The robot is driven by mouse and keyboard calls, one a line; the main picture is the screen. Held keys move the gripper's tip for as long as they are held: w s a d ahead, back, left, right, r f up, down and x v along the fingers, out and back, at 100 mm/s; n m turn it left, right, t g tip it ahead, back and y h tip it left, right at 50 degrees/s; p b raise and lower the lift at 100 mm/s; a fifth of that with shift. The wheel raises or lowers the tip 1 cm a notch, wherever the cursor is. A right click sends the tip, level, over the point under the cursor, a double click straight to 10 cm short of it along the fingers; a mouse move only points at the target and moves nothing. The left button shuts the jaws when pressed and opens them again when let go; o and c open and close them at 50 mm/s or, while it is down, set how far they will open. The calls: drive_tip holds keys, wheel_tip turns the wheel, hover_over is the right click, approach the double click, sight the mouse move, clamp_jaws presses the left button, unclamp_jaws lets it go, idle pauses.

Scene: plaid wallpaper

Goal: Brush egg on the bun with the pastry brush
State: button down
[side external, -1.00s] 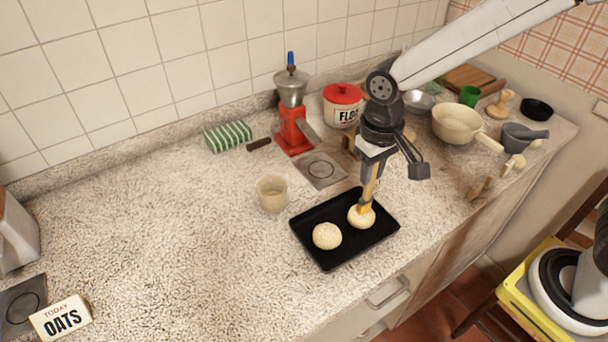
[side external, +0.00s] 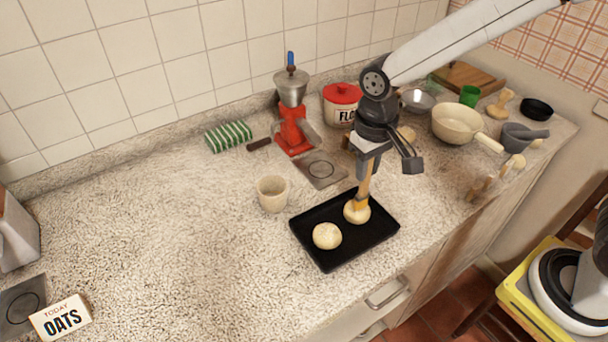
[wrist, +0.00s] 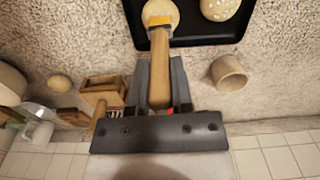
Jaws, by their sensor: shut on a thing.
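My gripper (side external: 368,165) is shut on the wooden handle of the pastry brush (side external: 363,188), which points down. The brush's yellow bristle end meets the top of one bun (side external: 357,214) on the black baking tray (side external: 321,256). In the wrist view, the brush handle (wrist: 160,70) runs between the fingers and its head covers part of that bun (wrist: 160,10). A second bun (side external: 327,236), speckled on top, lies to the left on the same tray. A small beige cup (side external: 272,194) stands left of the tray; its contents are not clear.
Behind the tray are a red grinder (side external: 293,130), a red-lidded flour tin (side external: 341,105) and a green-striped cloth (side external: 228,136). A pale saucepan (side external: 456,125) and a mortar (side external: 518,138) stand at right.

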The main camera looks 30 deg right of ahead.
idle(0.4)
drive_tip(key=shift+s, duration=0.8)
drive_tip(key=shift+w, duration=0.1)
drive_tip(key=shift+w, duration=0.75)
drive_tip(key=shift+s, duration=0.15)
drive_tip(key=shift+s, duration=0.75)
drive_tip(key=shift+w, duration=0.2)
drive_tip(key=shift+w, duration=0.7)
